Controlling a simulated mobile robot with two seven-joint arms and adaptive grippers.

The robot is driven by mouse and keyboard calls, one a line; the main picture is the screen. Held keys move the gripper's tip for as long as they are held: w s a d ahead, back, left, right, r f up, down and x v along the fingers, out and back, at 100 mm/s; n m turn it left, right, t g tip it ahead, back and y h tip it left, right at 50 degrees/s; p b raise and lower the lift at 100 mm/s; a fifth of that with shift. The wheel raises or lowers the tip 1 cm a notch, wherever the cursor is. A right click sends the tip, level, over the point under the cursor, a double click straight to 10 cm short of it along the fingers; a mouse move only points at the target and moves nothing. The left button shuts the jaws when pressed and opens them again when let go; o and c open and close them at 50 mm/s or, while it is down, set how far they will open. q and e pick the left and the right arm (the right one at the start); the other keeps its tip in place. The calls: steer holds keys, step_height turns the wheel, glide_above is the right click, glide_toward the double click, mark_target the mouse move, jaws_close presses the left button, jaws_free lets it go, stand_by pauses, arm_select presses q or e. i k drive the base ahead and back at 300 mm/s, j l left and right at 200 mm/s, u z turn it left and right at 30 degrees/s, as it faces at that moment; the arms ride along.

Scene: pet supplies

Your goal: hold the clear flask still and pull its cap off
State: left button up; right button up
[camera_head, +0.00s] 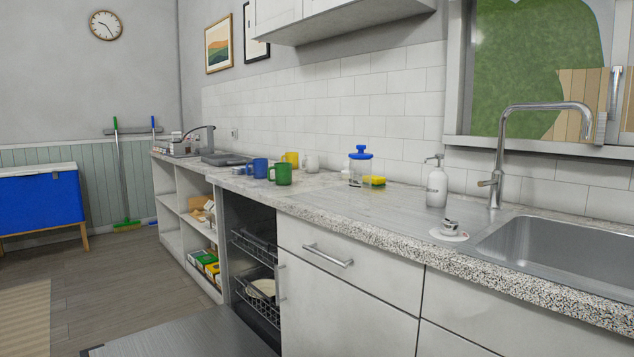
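A clear flask (358,172) stands upright on the granite counter, near the back wall tiles. Its blue cap (361,153) sits on top, with a small knob above it. The flask looks see-through, and its contents are too small to tell. Neither of my grippers shows in the head view, and nothing is touching the flask there.
A yellow-and-blue sponge (375,182) lies right beside the flask. Several mugs, including a green one (281,173), stand to its left. A soap dispenser (436,182), tap (499,150) and sink (560,250) are to the right. The dishwasher (255,270) below is open. Counter (345,204) in front is clear.

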mark_target(359, 188)
steer(key=i+j+z, duration=0.1)
steer(key=i, duration=0.35)
steer(key=i+j+z, duration=0.1)
steer(key=i+j, duration=0.15)
steer(key=i, duration=0.2)
steer(key=i+j, duration=0.25)
steer(key=i, duration=0.2)
steer(key=l+z, duration=0.05)
